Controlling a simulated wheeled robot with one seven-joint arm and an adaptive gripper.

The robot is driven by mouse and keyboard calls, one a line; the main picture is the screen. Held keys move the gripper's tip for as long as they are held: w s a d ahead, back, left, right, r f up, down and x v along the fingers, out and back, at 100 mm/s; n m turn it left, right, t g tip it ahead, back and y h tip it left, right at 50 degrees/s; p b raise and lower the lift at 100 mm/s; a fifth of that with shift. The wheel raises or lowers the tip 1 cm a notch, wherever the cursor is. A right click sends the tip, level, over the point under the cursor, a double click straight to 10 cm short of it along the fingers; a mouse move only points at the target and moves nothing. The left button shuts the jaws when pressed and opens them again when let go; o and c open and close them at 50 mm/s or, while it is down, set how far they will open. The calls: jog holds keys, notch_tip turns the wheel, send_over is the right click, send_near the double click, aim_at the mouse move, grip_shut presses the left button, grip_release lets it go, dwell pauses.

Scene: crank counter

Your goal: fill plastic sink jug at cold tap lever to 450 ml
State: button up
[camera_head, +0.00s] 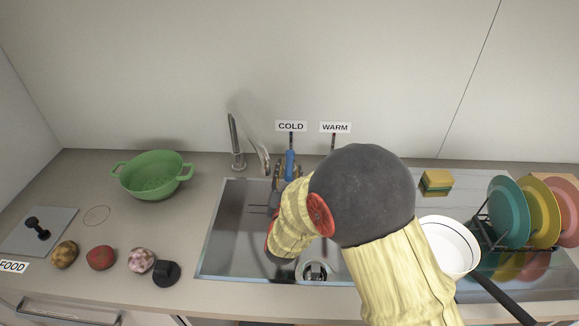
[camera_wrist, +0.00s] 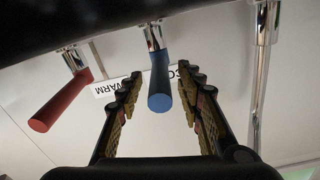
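The cold tap lever (camera_head: 290,163) has a blue handle below the COLD sign; its blue end faces the wrist camera (camera_wrist: 159,102). My gripper (camera_wrist: 160,74) is open, with one finger on each side of the blue lever and a visible gap on both sides. In the head view my arm covers much of the sink (camera_head: 225,235), and the fingers are hard to make out. A chrome spout (camera_head: 236,140) stands left of the lever. I cannot make out a plastic jug with certainty; my arm hides part of the sink.
A red lever (camera_wrist: 60,100) is beside the blue one in the wrist view. A green colander (camera_head: 152,176) stands left of the sink. A white, dark-handled vessel (camera_head: 450,245) and a plate rack (camera_head: 490,235) are right. Several round food items line the front left.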

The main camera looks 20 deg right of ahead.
aim_at(290, 156)
jog(key=shift+b+x, duration=0.3)
jog(key=shift+x, duration=1.35)
jog(key=shift+c, duration=0.7)
jog(key=c, duration=0.7)
grip_shut()
